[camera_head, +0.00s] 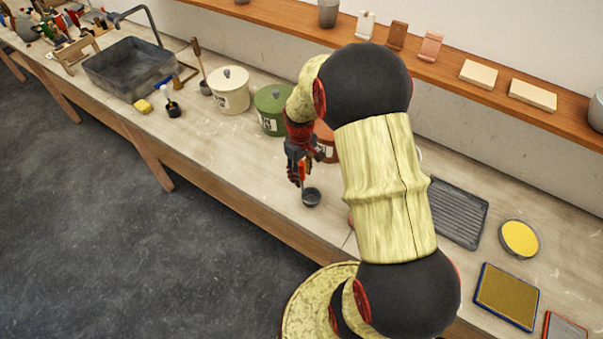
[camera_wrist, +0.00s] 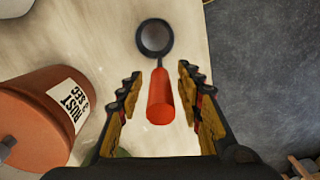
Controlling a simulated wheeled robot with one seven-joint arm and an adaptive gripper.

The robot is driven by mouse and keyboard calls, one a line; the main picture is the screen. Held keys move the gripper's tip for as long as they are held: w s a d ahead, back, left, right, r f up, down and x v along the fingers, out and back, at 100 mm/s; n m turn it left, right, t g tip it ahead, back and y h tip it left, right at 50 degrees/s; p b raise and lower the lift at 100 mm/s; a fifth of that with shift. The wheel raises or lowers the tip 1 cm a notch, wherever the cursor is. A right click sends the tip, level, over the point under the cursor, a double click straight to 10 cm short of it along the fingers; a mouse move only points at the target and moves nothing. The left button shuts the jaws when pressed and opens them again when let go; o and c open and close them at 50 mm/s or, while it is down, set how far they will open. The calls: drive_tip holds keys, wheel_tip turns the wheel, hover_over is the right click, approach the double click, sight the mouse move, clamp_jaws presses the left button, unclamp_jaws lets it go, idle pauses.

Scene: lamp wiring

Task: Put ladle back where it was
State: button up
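The ladle has an orange-red handle and a dark round bowl (camera_head: 311,197). In the wrist view its handle (camera_wrist: 161,97) points towards me and its bowl (camera_wrist: 154,38) lies beyond, over the pale worktop. My gripper (camera_wrist: 158,75) is open, with one finger on each side of the handle and a visible gap on both sides. In the head view my gripper (camera_head: 298,176) is low over the worktop, in front of the red-brown pot (camera_head: 326,142). I cannot tell whether the bowl touches the worktop.
The labelled red-brown pot (camera_wrist: 38,115) stands close at left in the wrist view. A ribbed dark tray (camera_head: 457,212) lies right of my arm.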

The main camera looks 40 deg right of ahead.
wheel_tip(320, 180, up, 12)
drive_tip(key=shift+w+a+f+p, duration=0.1)
drive_tip(key=shift+f+p, duration=0.05)
drive_tip(key=shift+p, duration=0.15)
drive_tip(key=s+a+r+m+t, duration=0.1)
drive_tip(key=s+a+r+t, duration=0.1)
drive_tip(key=s+a+r, duration=0.45)
drive_tip(key=s+a+r+t, duration=0.2)
drive_tip(key=s+a+r, duration=0.2)
drive_tip(key=a+r, duration=0.55)
drive_tip(key=s+a+r+t, duration=0.1)
drive_tip(key=s+a+r, duration=0.2)
drive_tip(key=s, duration=0.3)
drive_tip(key=shift+s+t, duration=0.2)
drive_tip(key=shift+t, duration=0.2)
drive_tip(key=shift+f, duration=0.1)
wheel_tip(320, 180, down, 12)
drive_tip(key=b, duration=1.2)
